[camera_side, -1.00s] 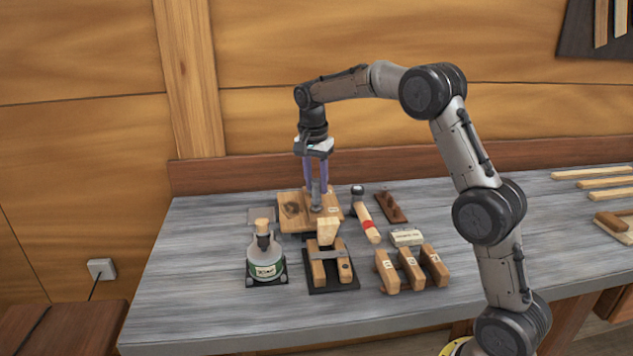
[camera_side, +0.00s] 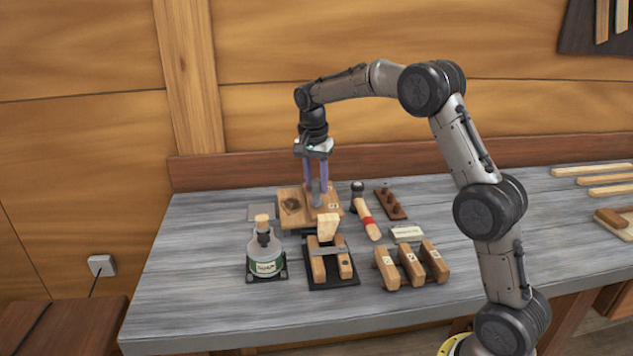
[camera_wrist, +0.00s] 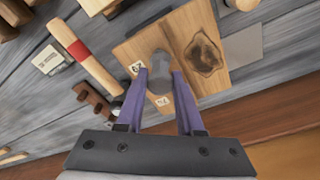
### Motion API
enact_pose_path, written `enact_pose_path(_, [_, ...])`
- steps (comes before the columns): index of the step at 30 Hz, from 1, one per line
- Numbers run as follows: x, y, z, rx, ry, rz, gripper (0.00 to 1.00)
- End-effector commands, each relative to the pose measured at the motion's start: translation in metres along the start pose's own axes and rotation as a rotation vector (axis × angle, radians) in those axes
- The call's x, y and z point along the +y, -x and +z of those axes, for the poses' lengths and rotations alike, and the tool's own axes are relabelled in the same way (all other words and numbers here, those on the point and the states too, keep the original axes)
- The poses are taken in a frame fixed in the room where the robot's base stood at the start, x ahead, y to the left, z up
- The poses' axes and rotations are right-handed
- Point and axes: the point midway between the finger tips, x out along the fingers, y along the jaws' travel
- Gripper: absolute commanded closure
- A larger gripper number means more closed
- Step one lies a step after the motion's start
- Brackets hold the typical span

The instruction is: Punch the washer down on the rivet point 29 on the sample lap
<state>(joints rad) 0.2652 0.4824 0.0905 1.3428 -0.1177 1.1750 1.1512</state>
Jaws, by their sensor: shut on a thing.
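The sample lap (camera_side: 292,208) is a light wooden board with a dark knot, lying towards the back of the bench. It also shows in the wrist view (camera_wrist: 183,36), with two small white number labels that I cannot read surely. My gripper (camera_side: 317,186) has purple fingers and points down over the right part of the lap. It is shut on a grey metal punch (camera_wrist: 160,72), which stands roughly upright between the fingertips. The punch's lower end is at or just above the board; I cannot tell if it touches. The washer and rivet point are hidden or too small to see.
In front stand a labelled bottle (camera_side: 265,257) and a wooden block holder (camera_side: 318,266). To the right are a red-banded hammer (camera_side: 366,220), a dark peg rack (camera_side: 391,204), a pale box (camera_side: 406,234) and numbered wooden clamps (camera_side: 411,266). The bench's left end is clear.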

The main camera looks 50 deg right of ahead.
Motion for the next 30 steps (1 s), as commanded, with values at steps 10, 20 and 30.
enact_pose_path(10, [0.0,-0.003,0.0,0.001,0.0,0.0,0.42])
enact_pose_path(20, [0.0,-0.003,0.0,0.0,0.0,0.001,0.29])
enact_pose_path(30, [-0.001,0.027,-0.004,0.001,-0.001,-0.003,0.29])
